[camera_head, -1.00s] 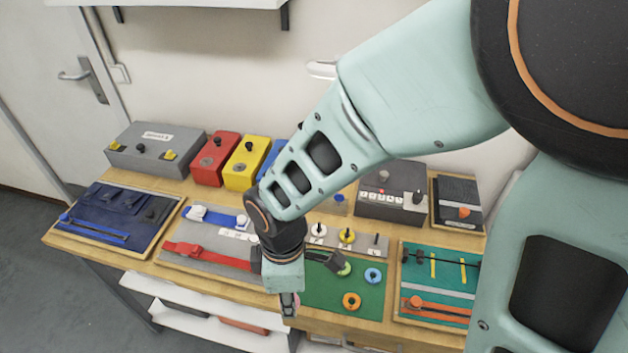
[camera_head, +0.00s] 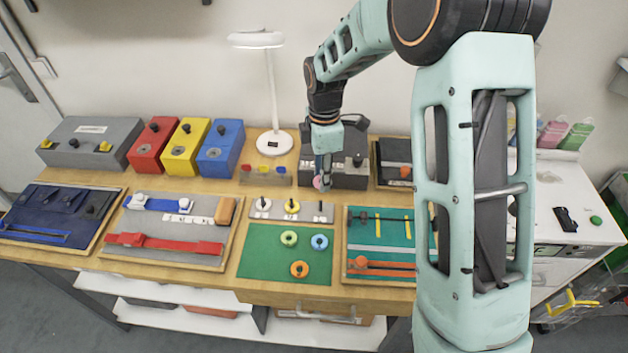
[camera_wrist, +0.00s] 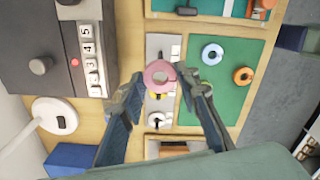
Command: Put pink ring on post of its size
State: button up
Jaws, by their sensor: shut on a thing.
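My gripper (camera_head: 322,178) is shut on a pink ring (camera_head: 317,183) and holds it up in the air, around the back edge of the post strip in the head view. In the wrist view the pink ring (camera_wrist: 158,66) sits between the two fingertips (camera_wrist: 160,79) and covers part of the strip. The grey post strip (camera_head: 276,211) carries a white ring (camera_head: 262,204) at left and a yellow ring (camera_head: 292,206) in the middle. Its right-hand post (camera_head: 319,208) shows no ring; it also shows in the wrist view (camera_wrist: 175,52).
A green mat (camera_head: 262,262) in front holds a green ring (camera_head: 288,238), a blue ring (camera_head: 320,242) and an orange ring (camera_head: 299,269). A teal board (camera_head: 385,242) lies to the right, a grey board (camera_head: 150,220) to the left.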

jog(key=shift+f+b, duration=1.9)
jog(key=shift+f, duration=1.1)
jog(key=shift+f+b, duration=0.6)
jog(key=shift+f, duration=0.3)
jog(key=o, duration=1.2)
jog(key=shift+r, duration=0.1)
jog(key=shift+r+p, duration=2.5)
jog(key=shift+r, duration=1)
jog(key=shift+a+f, duration=0.1)
